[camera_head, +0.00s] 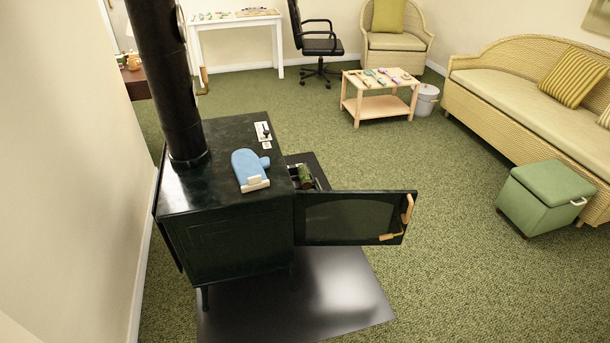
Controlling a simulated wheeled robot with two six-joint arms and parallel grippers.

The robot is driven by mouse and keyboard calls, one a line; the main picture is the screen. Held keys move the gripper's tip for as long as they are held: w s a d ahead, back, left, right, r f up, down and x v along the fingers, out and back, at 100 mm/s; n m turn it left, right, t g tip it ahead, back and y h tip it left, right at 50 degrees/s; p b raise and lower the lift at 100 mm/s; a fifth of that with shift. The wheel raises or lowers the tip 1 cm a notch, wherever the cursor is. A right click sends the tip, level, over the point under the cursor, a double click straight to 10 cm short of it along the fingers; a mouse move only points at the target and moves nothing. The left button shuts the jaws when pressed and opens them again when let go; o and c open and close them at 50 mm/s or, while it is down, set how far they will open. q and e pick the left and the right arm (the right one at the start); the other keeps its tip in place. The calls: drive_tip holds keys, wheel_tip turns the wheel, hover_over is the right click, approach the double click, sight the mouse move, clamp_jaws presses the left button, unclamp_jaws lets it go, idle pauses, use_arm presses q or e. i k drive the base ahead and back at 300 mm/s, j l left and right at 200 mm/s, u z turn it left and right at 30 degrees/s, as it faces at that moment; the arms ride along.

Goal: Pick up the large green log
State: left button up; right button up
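A small green, rounded piece that looks like a log (304,174) shows just behind the top edge of the open stove door. It is partly hidden, and I cannot tell its full size or whether other logs lie with it. The dark stove (240,245) stands at the left, with its glass-panelled door (345,218) swung open to the right. Neither of my grippers is in view.
A blue mitt (249,167) lies on the stove top, beside the black flue pipe (172,90). A dark floor plate (330,295) lies under the stove. A green ottoman (540,195), a low table (375,104) and a sofa (500,100) stand right. Carpet between is clear.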

sight(306, 182)
drive_tip(key=i, duration=0.15)
drive_tip(key=z, duration=1.55)
drive_tip(key=i+z, duration=0.1)
drive_tip(key=z, duration=0.7)
drive_tip(key=j+z, duration=0.1)
drive_tip(key=z, duration=1.45)
drive_tip(key=j+z, duration=0.1)
drive_tip(key=z, duration=2.7)
drive_tip(key=k+z, duration=0.1)
drive_tip(key=z, duration=0.75)
drive_tip(key=k+z, duration=0.1)
drive_tip(key=z, duration=0.8)
drive_tip(key=l+z, duration=0.1)
drive_tip(key=z, duration=0.35)
drive_tip(key=k+l+z, duration=0.1)
drive_tip(key=z, duration=0.75)
drive_tip(key=l+z, duration=0.3)
drive_tip(key=l, duration=0.6)
drive_tip(key=l+z, duration=0.25)
drive_tip(key=l, duration=0.6)
